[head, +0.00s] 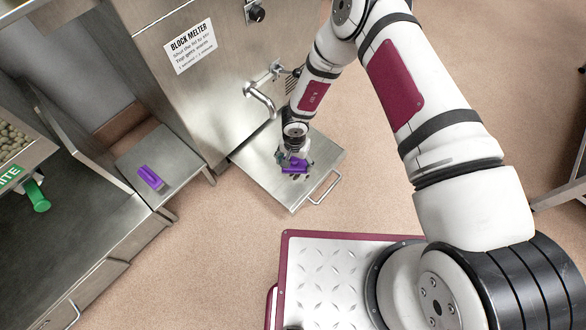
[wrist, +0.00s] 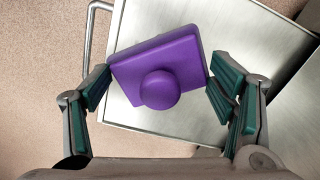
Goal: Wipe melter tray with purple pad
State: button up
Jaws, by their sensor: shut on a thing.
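The melter tray (head: 326,156) is a flat grey metal tray with a bar handle, sticking out from the foot of the block melter. My gripper (head: 293,163) is over its middle, shut on a purple pad (head: 296,167). In the wrist view the pad (wrist: 190,58) is a slab with a round knob, held between the green-lined fingers (wrist: 160,76). The tray (wrist: 255,32) lies beneath it. I cannot tell whether the pad touches the tray. Small dark marks show beside the pad in the head view; I cannot tell whether they are dirt or shadow.
The block melter (head: 205,75) stands behind the tray, its tap (head: 262,98) jutting out above. Another purple item (head: 150,177) lies on a low metal shelf (head: 183,158) at left. A counter with a green-handled thing (head: 37,195) is farther left. Floor right of the tray is clear.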

aim_at(292, 167)
jog(key=f, duration=0.1)
jog(key=s+f, duration=0.1)
jog(key=f, duration=0.1)
jog(key=shift+s+a+f, duration=0.15)
jog(key=shift+s+a, duration=0.05)
jog(key=shift+a, duration=0.15)
jog(key=shift+f+b, duration=1.95)
jog(key=shift+f, duration=0.85)
jog(key=shift+f+b, duration=0.9)
jog(key=shift+f, duration=0.1)
jog(key=shift+d, duration=0.1)
jog(key=shift+w+d+r+b, duration=0.1)
jog(key=shift+w+d+b, duration=0.1)
jog(key=shift+w+d, duration=0.45)
jog(key=shift+w+d+r+b, duration=0.15)
jog(key=shift+w+d, duration=0.25)
jog(key=shift+w, duration=0.45)
jog(key=shift+w+d+f+b, duration=0.15)
jog(key=shift+w+d+b, duration=0.1)
jog(key=shift+w+d, duration=0.45)
jog(key=shift+w+d+f+b, duration=0.1)
jog(key=shift+w+d+b, duration=0.15)
jog(key=shift+w+d, duration=0.4)
jog(key=shift+w+a+r, duration=0.1)
jog(key=shift+w, duration=0.05)
jog(key=shift+a, duration=0.1)
